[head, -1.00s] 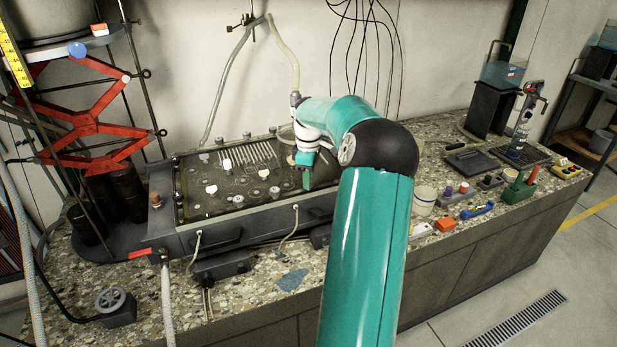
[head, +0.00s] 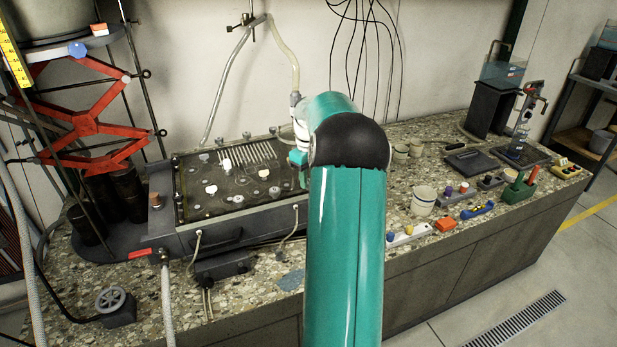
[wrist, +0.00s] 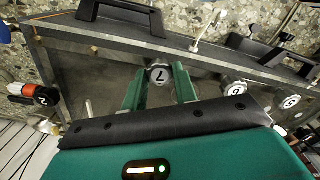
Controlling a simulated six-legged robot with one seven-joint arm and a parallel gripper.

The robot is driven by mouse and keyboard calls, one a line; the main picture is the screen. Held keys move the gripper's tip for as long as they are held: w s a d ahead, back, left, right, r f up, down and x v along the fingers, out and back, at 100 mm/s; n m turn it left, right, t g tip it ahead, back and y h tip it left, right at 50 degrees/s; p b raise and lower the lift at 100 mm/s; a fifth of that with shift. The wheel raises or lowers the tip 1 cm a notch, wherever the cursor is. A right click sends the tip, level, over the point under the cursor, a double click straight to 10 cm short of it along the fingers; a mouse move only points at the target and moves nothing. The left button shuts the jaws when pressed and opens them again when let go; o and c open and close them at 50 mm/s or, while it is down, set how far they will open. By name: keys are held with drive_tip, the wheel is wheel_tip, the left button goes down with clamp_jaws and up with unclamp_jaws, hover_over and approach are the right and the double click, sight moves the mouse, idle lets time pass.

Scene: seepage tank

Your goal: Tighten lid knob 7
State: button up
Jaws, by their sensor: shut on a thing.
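Lid knob 7 (wrist: 159,75) is a round knob with a white face marked 7, in the wrist view. My gripper (wrist: 160,88) has its two green fingers on either side of the knob, shut on it. The tank lid (head: 215,205) is a dark panel on the long grey tank. In the head view my arm hides the lid's right end and knob 7. My gripper shows there only as a green piece (head: 298,158) beside the arm.
Knobs 6 (wrist: 236,90) and 5 (wrist: 291,102) stand along the same lid edge. A black and red fitting (wrist: 35,95) is at left in the wrist view. A white cup (head: 423,201) and small tools stand on the counter (head: 400,255) to the right.

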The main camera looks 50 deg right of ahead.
drive_tip(key=shift+m, duration=1.2)
drive_tip(key=o, duration=1)
drive_tip(key=shift+c, duration=0.2)
drive_tip(key=shift+r, duration=0.1)
wheel_tip(320, 180, up, 14)
drive_tip(key=shift+f, duration=0.2)
